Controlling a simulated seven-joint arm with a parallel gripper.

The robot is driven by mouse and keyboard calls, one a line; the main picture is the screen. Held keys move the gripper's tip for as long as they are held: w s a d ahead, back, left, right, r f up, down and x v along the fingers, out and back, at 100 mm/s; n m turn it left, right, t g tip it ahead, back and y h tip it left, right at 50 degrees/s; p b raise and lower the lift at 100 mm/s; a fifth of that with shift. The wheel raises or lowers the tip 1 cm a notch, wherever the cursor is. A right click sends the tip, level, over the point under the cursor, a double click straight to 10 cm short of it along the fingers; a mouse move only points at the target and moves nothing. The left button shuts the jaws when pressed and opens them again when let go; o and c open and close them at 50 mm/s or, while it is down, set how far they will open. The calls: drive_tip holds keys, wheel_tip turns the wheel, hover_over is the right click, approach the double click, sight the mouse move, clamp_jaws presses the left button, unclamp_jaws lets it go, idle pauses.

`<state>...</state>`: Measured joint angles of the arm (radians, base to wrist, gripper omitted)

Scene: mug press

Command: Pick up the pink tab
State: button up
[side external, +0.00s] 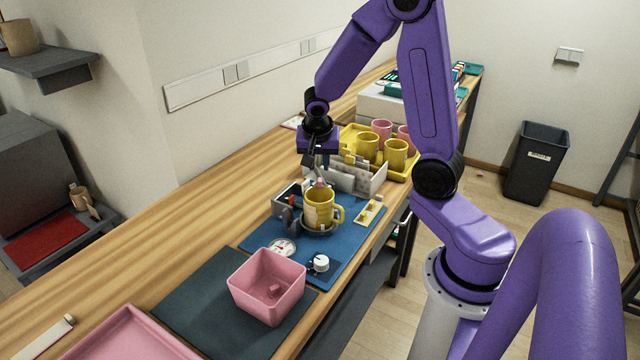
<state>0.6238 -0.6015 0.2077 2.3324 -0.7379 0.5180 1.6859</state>
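A small pink piece (320,183), which may be the pink tab, shows just below my gripper (318,170), at the back rim of the yellow mug (320,207). My gripper points down above the mug press on the blue mat (345,250). The fingers are small and dark here, and I cannot tell whether they are open or touch the pink piece. The mug stands upright in a grey holder, its handle to the right. Another small pink piece (273,291) lies inside the pink bin (262,312).
A white divided box (372,184) stands just behind the mug. A yellow tray (408,176) behind it holds yellow and pink mugs. A dial gauge (283,247) and a white knob (319,263) sit on the mat.

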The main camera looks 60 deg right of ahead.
sight(320, 180)
drive_tip(key=shift+x, duration=3.4)
drive_tip(key=shift+s+a, duration=0.1)
drive_tip(key=shift+s, duration=0.05)
clamp_jaws()
